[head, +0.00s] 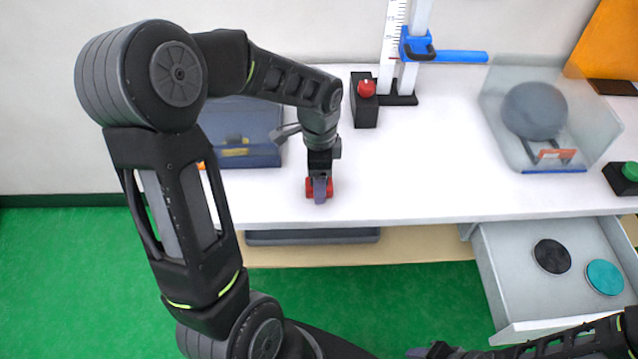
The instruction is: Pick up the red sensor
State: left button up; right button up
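A small red object, which looks like the red sensor (309,188), is on the white table near its front edge. My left gripper (320,194) points down right over it. One finger covers the middle of the red object, and red shows on both sides of the finger. The fingers are seen edge-on, so I cannot tell whether they are closed on it. No clear gap shows between the object and the table. My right gripper (425,352) shows only in part at the bottom edge, below the table and away from the object.
A black box with a red button (366,89) stands behind, beside a drop stand with a blue clamp (416,47). A dark blue case (243,125) is at left. A clear bin (548,125) holds a grey ball. An open drawer (512,290) holds black and teal discs.

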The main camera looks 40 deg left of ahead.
pick_arm(q)
grip_shut()
dwell(0.6)
notch_tip(320, 180, up, 10)
jog(key=shift+r, duration=0.1)
dwell(0.4)
dwell(0.5)
